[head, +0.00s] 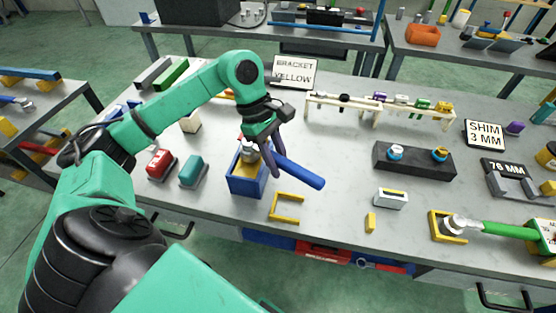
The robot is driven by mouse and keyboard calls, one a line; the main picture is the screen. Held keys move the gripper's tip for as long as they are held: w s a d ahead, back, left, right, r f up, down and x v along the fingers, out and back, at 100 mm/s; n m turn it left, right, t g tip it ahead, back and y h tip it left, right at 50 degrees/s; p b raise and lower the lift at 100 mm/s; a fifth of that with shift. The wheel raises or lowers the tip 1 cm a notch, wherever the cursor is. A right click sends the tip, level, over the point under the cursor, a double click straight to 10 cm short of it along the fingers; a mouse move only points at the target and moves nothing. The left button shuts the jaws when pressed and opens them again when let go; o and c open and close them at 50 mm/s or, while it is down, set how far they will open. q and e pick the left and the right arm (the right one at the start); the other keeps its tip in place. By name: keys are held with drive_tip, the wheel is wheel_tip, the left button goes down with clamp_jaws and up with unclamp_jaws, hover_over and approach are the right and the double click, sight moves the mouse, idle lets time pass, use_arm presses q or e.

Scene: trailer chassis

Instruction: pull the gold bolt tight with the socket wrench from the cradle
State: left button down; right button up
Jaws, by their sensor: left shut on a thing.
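My left gripper (268,158) is over the middle of the bench, shut on a tool with a thick blue handle (302,174). The tool's grey metal head (250,152) is at the top of an open blue box (248,184); I cannot tell whether it touches the box. The gold bolt (440,153) stands at the right end of a dark block (414,162), with a blue-and-white bolt (396,152) at its left end. A green-handled tool (502,229) lies at the right, its silver head over a yellow frame (440,219). My right gripper is not in view.
A wooden rack (380,108) with several small parts stands behind. A red box (160,163) and a teal box (193,171) are left of the blue box. A yellow bracket (287,207) and a white block (391,199) lie in front. Bare bench lies between the blue handle and the dark block.

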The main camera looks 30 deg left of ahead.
use_arm(q)
drive_tip(key=shift+f+b, duration=0.3)
drive_tip(key=shift+b, duration=0.05)
idle(0.5)
drive_tip(key=c, duration=1.5)
unclamp_jaws()
clamp_jaws()
drive_tip(key=shift+s+m, duration=0.25)
drive_tip(key=shift+m, duration=0.05)
drive_tip(key=shift+s+a+m+g+b, duration=0.1)
drive_tip(key=shift+s+m+g+b, duration=0.2)
drive_tip(key=shift+s+m+b, duration=0.25)
drive_tip(key=shift+w, duration=0.1)
